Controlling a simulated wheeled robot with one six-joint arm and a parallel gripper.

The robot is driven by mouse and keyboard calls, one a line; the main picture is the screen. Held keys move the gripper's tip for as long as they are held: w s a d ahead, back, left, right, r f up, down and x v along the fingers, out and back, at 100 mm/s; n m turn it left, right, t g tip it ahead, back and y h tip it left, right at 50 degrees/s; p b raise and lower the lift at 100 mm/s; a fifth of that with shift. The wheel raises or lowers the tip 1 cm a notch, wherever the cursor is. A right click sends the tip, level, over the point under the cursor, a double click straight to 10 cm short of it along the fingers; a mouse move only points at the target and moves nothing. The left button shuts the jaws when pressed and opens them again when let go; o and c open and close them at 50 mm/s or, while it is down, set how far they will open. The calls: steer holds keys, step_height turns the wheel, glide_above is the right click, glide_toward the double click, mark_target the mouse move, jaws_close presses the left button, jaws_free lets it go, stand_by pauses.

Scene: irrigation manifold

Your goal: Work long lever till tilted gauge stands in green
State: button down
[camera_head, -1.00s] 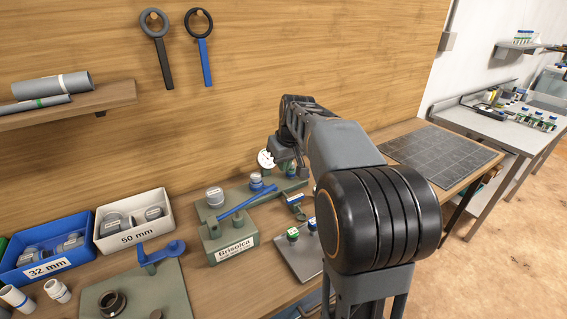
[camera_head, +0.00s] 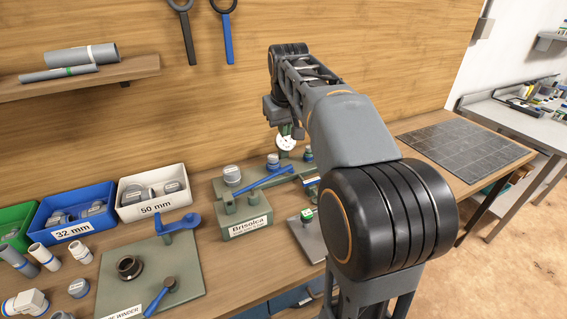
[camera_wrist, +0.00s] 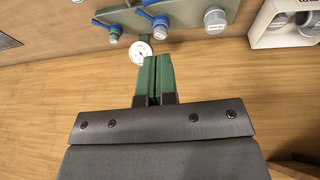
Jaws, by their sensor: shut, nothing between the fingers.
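The long blue lever (camera_head: 265,177) slants up to the right across the green manifold block labelled "Brisolca" (camera_head: 246,227). A round white gauge (camera_head: 287,142) stands behind it, partly hidden by my arm; its dial is too small to read. In the wrist view the gauge (camera_wrist: 140,52) shows just beyond my fingertips, a little to the left. My gripper (camera_wrist: 158,62) has green fingers, shut together and empty. I cannot tell whether they touch the gauge. In the head view my gripper is mostly hidden by my arm, above the manifold and away from the long lever.
A green plate with a blue crank (camera_head: 178,232) lies at front left. Bins marked "32 mm" (camera_head: 73,231) and "50 mm" (camera_head: 154,211) stand along the wall. A shelf (camera_head: 80,84) with grey pipes is above. A dark gridded mat (camera_head: 466,147) lies clear at right.

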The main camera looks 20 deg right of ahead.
mark_target(285, 169)
steer(key=x, duration=1.2)
steer(key=shift+s+d+f, duration=0.2)
steer(key=shift+s, duration=0.05)
steer(key=shift+d+f, duration=0.15)
steer(key=shift+f, duration=0.6)
